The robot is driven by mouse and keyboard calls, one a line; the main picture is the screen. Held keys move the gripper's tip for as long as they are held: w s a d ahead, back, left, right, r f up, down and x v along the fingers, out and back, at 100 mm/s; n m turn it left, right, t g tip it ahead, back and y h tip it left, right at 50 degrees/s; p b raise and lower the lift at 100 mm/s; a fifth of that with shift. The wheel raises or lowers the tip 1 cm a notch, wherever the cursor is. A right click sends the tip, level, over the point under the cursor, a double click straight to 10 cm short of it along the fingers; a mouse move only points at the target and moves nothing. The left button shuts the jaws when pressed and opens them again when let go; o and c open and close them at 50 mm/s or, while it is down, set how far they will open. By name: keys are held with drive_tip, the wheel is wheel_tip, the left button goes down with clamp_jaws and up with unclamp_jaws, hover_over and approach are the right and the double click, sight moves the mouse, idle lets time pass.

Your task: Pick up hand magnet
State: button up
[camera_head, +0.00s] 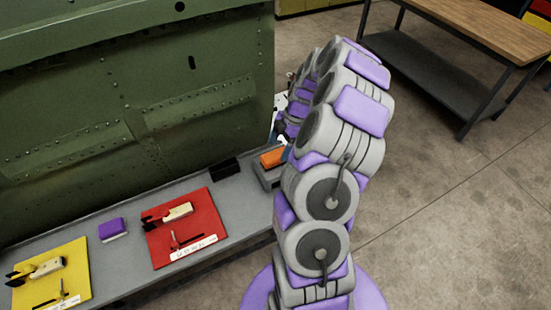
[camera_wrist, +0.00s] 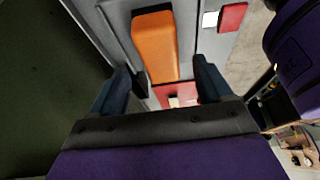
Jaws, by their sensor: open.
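An orange block (camera_head: 273,157) sits on a grey base on the narrow bench beside the green panel. It is the nearest small part to my gripper; I cannot tell for sure that it is the hand magnet. In the wrist view the orange block (camera_wrist: 154,45) lies lengthwise ahead, its near end between the fingers in the picture. My gripper (camera_wrist: 162,74) is open, with a dark finger on each side and nothing held. I cannot judge its height above the block. In the head view my arm hides most of the gripper.
A green riveted panel (camera_head: 120,90) stands along the bench. A black box (camera_head: 224,168), a red mat (camera_head: 190,240) with tools, a purple block (camera_head: 112,229) and a yellow mat (camera_head: 70,285) lie leftward. A wooden-topped table (camera_head: 485,25) stands back right.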

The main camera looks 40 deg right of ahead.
sight(276, 154)
drive_tip(key=x, duration=0.4)
drive_tip(key=shift+d, duration=0.25)
drive_tip(key=shift+a+f+b, duration=0.2)
drive_tip(key=shift+f+b, duration=0.1)
drive_tip(key=shift+f, duration=0.05)
drive_tip(key=shift+a, duration=0.15)
drive_tip(key=shift+f+b, duration=0.2)
drive_tip(key=shift+b, duration=0.2)
drive_tip(key=shift+c, duration=0.3)
drive_tip(key=c, duration=1.2)
